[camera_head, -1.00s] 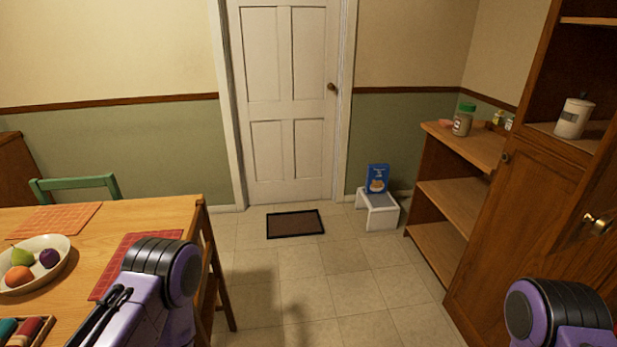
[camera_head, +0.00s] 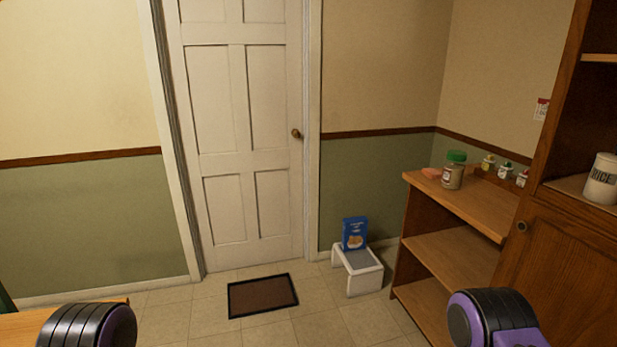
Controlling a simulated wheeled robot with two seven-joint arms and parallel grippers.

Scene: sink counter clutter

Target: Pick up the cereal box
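The blue cereal box (camera_head: 354,234) stands upright on a small white step stool (camera_head: 360,268) against the green wall, right of the door. Parts of my two purple and black arms show at the bottom left and bottom right of the head view. Both are well short of the box. Neither gripper's fingers are in view.
A dark doormat (camera_head: 262,296) lies before the white door (camera_head: 240,130). A wooden shelf unit (camera_head: 462,205) with a green-lidded jar (camera_head: 454,171) stands right of the stool, beside a tall cabinet (camera_head: 560,270). A table corner (camera_head: 60,318) is at lower left. Tiled floor ahead is clear.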

